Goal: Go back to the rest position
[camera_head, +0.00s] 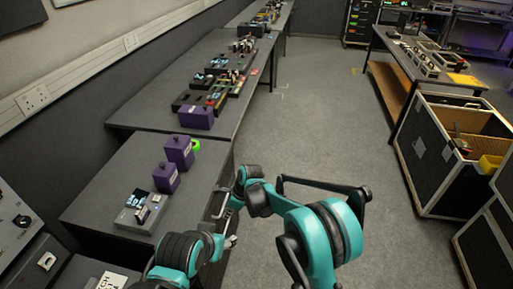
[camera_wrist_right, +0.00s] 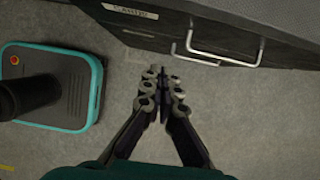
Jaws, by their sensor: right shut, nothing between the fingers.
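My right arm comes in from the lower right in the head view and bends back to the left. Its gripper (camera_head: 221,208) hangs over the floor beside the near table's right edge. In the right wrist view the right gripper (camera_wrist_right: 163,76) points at bare grey floor, its fingers together and nothing between them. My left arm shows at the bottom of the head view, folded low. Its gripper (camera_head: 230,243) shows only in small part near the right arm, and its jaws cannot be made out. Neither arm is seen touching the table.
The near table (camera_head: 105,190) holds purple boxes (camera_head: 179,152) and a grey device (camera_head: 141,211). An open black case (camera_head: 432,166) stands at the right. In the wrist view, a dark case with a metal handle (camera_wrist_right: 224,60) lies at the top. The central floor (camera_head: 310,120) is clear.

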